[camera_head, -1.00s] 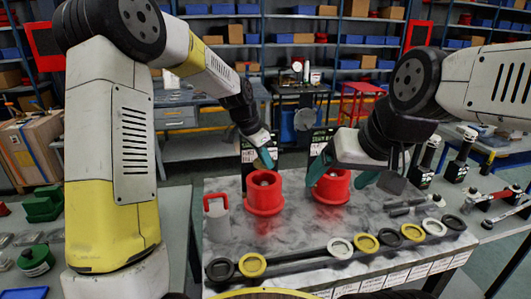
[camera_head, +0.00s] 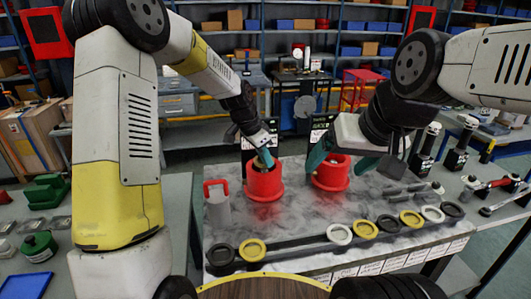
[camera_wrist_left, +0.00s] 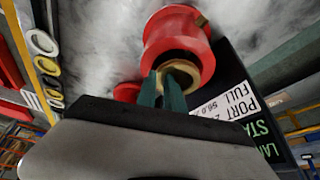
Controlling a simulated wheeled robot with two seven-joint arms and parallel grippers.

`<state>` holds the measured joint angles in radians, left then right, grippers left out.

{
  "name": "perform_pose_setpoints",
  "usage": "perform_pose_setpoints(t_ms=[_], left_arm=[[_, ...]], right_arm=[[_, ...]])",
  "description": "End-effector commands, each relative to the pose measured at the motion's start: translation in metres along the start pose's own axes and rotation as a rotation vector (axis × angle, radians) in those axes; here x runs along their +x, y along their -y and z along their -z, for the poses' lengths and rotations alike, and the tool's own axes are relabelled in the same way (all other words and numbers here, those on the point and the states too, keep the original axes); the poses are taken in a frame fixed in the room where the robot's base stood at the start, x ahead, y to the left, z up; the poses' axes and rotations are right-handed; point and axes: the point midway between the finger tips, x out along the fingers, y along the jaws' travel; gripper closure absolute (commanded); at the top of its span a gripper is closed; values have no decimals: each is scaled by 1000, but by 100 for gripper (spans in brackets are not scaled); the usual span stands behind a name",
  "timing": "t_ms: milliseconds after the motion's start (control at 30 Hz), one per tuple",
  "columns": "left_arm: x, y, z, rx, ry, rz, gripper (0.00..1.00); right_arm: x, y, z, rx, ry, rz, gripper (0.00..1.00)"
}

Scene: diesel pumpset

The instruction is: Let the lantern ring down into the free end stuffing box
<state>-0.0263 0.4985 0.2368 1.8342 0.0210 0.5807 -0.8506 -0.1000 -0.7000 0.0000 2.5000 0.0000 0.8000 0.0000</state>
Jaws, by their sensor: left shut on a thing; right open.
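My left gripper (camera_head: 264,156) has teal fingers and is shut on a brass-coloured ring, the lantern ring (camera_wrist_left: 190,70). It holds the ring at the mouth of the left red stuffing box (camera_head: 264,186), which also shows in the left wrist view (camera_wrist_left: 172,32). The ring overlaps the dark opening there; I cannot tell whether it touches the wall. A second red stuffing box (camera_head: 332,176) stands to the right. My right gripper (camera_head: 342,162) is open, its fingers at that box's left and right sides. I cannot read which box is the free end.
Several white, yellow and black rings lie along a dark strip at the front, such as a yellow ring (camera_head: 252,250). Label boards (camera_wrist_left: 250,100) stand close behind the boxes. Bare marble bench top (camera_head: 295,222) lies between.

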Motion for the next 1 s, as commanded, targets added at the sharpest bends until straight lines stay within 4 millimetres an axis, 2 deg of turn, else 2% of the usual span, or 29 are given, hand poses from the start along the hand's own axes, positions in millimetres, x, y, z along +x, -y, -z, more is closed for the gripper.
perform_pose_setpoints(t_ms=[167, 200, 300, 667, 1000], left_arm=[[0, 0, 0, 0, -1, 0, 100], [0, 0, 0, 0, -1, 0, 80], [0, 0, 0, 0, -1, 0, 62], [-5, 0, 0, 0, -1, 2, 62], [-59, 1, 1, 0, -2, 4, 62]], right_arm=[[0, 0, 0, 0, 0, 0, 15], [0, 0, 0, 0, 0, 0, 15], [0, 0, 0, 0, 0, 0, 15], [0, 0, 0, 0, 0, 0, 15], [0, 0, 0, 0, 0, 0, 15]])
